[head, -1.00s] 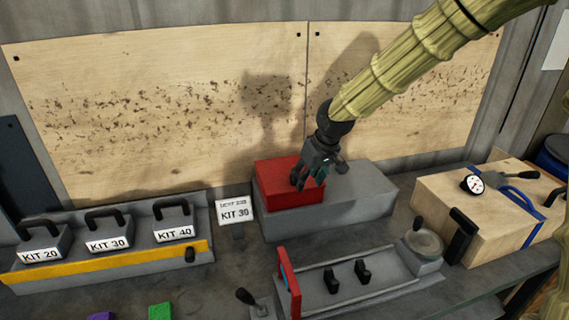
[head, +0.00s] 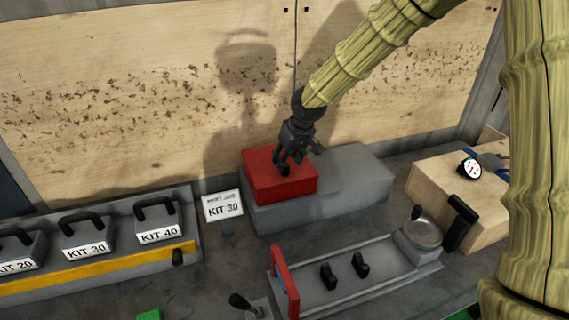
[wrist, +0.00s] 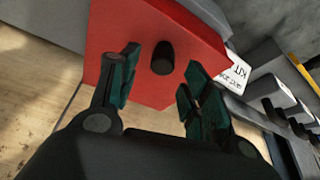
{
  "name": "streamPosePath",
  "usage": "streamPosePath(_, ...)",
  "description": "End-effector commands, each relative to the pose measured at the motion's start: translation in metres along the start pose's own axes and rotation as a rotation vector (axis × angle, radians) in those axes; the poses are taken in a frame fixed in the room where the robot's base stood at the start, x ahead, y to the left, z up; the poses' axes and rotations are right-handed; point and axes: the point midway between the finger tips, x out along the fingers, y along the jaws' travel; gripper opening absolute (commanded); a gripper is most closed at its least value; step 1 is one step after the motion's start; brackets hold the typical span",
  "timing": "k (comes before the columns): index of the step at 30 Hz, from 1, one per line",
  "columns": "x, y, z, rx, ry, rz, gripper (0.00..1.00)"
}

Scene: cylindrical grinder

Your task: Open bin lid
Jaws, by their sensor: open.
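The red lid (head: 262,186) lies on the left part of a grey bin (head: 345,187) against the back board. It looks closed. A black knob (head: 285,170) stands on top of the lid, and it also shows in the wrist view (wrist: 162,58). My gripper (head: 291,155) points down over the lid. In the wrist view my gripper (wrist: 160,82) is open, with its green-padded fingers apart. The knob appears between the two fingertips, nearer the left one. I cannot tell whether either finger touches it.
A rack (head: 100,270) with handled kit boxes is further left. In front is a grey fixture (head: 345,275) with a red plate (head: 286,281). A wooden box (head: 440,185) with a gauge stands at right.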

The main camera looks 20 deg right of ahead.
Motion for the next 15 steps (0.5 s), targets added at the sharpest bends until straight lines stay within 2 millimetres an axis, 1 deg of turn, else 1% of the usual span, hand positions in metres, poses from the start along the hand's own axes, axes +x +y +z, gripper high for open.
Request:
streamPosePath(8, 0.022, 0.001, 0.004, 0.003, 0.004, 0.003, 0.47)
streamPosePath(15, 0.041, 0.002, 0.001, 0.002, 0.001, 0.001, 0.47)
